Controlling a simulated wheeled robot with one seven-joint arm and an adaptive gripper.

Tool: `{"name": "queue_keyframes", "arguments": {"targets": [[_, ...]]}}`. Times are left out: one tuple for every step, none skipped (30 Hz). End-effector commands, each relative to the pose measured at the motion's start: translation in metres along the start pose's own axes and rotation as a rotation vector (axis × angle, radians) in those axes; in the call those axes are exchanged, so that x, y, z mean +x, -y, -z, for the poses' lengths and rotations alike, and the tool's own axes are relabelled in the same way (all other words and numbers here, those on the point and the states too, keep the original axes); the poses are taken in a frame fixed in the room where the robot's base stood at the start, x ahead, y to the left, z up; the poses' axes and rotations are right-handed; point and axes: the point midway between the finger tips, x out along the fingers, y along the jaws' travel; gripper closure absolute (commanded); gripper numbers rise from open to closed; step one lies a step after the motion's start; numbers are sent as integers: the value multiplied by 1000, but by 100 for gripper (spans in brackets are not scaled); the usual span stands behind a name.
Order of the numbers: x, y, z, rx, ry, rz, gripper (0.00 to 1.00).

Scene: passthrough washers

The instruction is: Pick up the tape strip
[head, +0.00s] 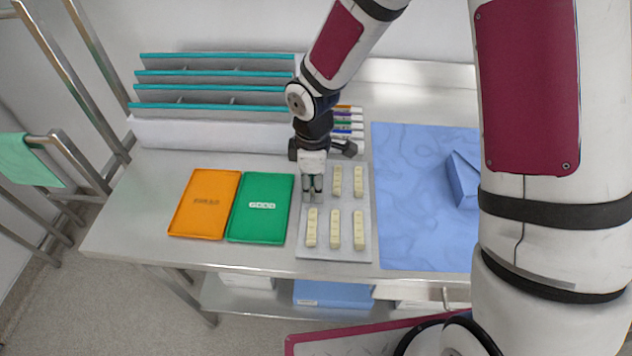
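Several cream strips with small marks, which look like the tape strips, lie in two rows on a grey tray (347,204). The back row shows a middle strip (337,181) and a right strip (358,181). The front row shows a left strip (311,227), a middle strip (334,229) and a right strip (358,230). My gripper (312,196) points down over the tray's back left spot, just behind the front left strip. It covers that spot, so I cannot tell whether a strip is there or between the fingers. The fingers look close together.
An orange tray (205,204) and a green tray (261,208) lie left of the grey tray. A rack with teal-edged dividers (213,88) stands behind. Coloured markers (348,124) lie behind the tray. A blue mat (412,200) with a folded blue packet (464,180) is right.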

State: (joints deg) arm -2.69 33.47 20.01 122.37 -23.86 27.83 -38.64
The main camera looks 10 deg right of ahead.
Motion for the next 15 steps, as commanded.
{"name": "queue_keyframes", "arguments": {"targets": [[0, 0, 0, 0, 0, 0, 72], [0, 0, 0, 0, 0, 0, 72], [0, 0, 0, 0, 0, 0, 72], [0, 0, 0, 0, 0, 0, 74], [0, 0, 0, 0, 0, 0, 81], [0, 0, 0, 0, 0, 0, 88], [0, 0, 0, 0, 0, 0, 93], [0, 0, 0, 0, 0, 0, 98], [0, 0, 0, 0, 0, 0, 100], [0, 0, 0, 0, 0, 0, 100], [0, 0, 0, 0, 0, 0, 100], [0, 0, 0, 0, 0, 0, 100], [0, 0, 0, 0, 0, 0, 100], [0, 0, 0, 0, 0, 0, 100], [0, 0, 0, 0, 0, 0, 100]]}}
